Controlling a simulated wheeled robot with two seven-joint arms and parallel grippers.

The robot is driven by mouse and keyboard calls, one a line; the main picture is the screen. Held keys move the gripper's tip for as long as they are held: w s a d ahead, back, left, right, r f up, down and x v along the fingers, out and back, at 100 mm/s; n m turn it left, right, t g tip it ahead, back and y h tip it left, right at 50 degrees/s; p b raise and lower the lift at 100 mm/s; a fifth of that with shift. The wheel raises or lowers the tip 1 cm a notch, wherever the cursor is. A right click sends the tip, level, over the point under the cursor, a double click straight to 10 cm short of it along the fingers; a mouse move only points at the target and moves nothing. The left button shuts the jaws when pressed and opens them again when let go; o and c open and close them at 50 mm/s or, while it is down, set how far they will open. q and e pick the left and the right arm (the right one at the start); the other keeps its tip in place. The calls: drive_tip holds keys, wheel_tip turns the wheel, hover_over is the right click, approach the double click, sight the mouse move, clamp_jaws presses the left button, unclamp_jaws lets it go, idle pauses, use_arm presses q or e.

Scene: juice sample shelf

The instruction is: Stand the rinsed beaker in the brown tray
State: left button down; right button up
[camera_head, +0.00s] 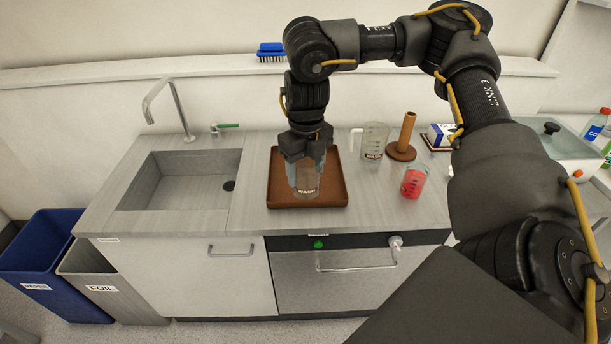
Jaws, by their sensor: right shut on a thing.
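The brown tray (279,191) lies on the grey counter, to the right of the sink. My right gripper (305,168) points down over the tray and is shut on a clear beaker (306,184) with a dark label. The beaker is upright, within the tray's outline. I cannot tell whether its base touches the tray floor. The fingers cover the beaker's upper part. My left gripper is out of view.
A clear measuring jug (374,141), a beaker of red liquid (413,182) and a brown stand with a post (404,139) are right of the tray. The sink (185,181) is empty. A blue brush (271,50) lies on the ledge. Blue (44,254) and grey (90,273) bins stand left.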

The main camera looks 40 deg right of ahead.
drive_tip(key=w+d+f+p, duration=0.1)
drive_tip(key=w+d+f, duration=0.2)
drive_tip(key=f, duration=0.1)
drive_tip(key=w+d+f+p, duration=0.2)
drive_tip(key=w+d+f, duration=0.1)
drive_tip(key=w+f, duration=0.1)
drive_tip(key=w+d+f+p, duration=0.1)
drive_tip(key=w+d+f, duration=0.2)
drive_tip(key=f, duration=0.1)
drive_tip(key=shift+w+f+p, duration=0.3)
drive_tip(key=shift+w+f, duration=0.05)
drive_tip(key=shift+f, duration=0.15)
drive_tip(key=shift+f, duration=0.2)
drive_tip(key=o, duration=1.1)
